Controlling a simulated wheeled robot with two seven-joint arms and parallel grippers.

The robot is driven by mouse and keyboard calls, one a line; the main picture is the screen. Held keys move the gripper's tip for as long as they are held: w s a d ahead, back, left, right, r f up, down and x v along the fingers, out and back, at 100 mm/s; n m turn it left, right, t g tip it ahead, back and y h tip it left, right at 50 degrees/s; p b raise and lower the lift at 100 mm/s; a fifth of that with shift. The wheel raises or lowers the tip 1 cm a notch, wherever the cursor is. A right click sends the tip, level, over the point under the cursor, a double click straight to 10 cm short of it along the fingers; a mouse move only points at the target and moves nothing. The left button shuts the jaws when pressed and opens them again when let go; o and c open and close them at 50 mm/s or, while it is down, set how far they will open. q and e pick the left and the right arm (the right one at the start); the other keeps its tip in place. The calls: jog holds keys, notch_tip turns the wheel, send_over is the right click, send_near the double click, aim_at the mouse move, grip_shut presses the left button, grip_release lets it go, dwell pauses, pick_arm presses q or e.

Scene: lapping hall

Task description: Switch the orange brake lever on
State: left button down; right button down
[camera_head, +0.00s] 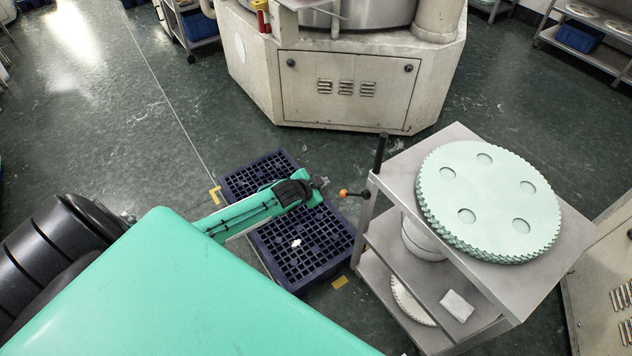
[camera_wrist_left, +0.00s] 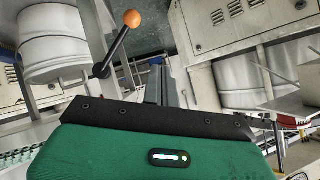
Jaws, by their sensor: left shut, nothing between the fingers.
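The brake lever is a short dark rod with an orange ball knob (camera_head: 343,193), mounted on the left side post of the grey cart (camera_head: 366,215). In the head view it points left, towards my gripper. In the left wrist view the orange knob (camera_wrist_left: 132,18) is at the upper left, its rod slanting down to a dark pivot. My left gripper (camera_head: 321,183) is shut and empty, a little to the left of the knob, with a small gap in the picture. In the left wrist view its fingers (camera_wrist_left: 160,86) are right of the lever and below the knob. My right gripper is not in view.
The cart carries a stack of pale green toothed discs (camera_head: 488,200), with a white cylinder and disc on lower shelves. A dark blue grid crate (camera_head: 320,250) stands on the floor beneath my left arm. A large cream machine (camera_head: 345,85) stands behind.

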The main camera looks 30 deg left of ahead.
pick_arm(q)
jog(key=shift+s+a+r, duration=0.25)
jog(key=shift+s+r, duration=0.2)
jog(key=shift+s, duration=0.1)
jog(key=shift+s+a+r, duration=0.25)
jog(key=shift+s+r, duration=0.15)
jog(key=shift+s, duration=0.15)
